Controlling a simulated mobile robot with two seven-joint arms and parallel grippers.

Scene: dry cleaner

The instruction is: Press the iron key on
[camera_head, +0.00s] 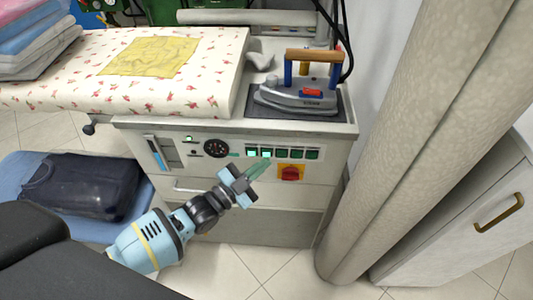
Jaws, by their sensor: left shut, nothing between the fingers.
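The ironing station's front panel (225,133) holds a row of several small green keys (297,154), a black round dial (216,148) and a red knob on a yellow plate (291,173). At least one key in the row, above my gripper, looks brightly lit. I cannot read the key labels, so I cannot tell which is the iron key. My left gripper (258,169) is shut and empty, its fingertips just below the row of keys. I cannot tell whether they touch the panel. The iron (300,98) with a wooden handle rests on the station's top right. My right gripper is not in view.
A flowered ironing board (205,80) with a yellow cloth (150,56) covers the station's left top. Folded clothes (35,35) are stacked at the far left. A dark folded item (82,186) lies on a blue surface below. A beige column (400,150) stands close on the right.

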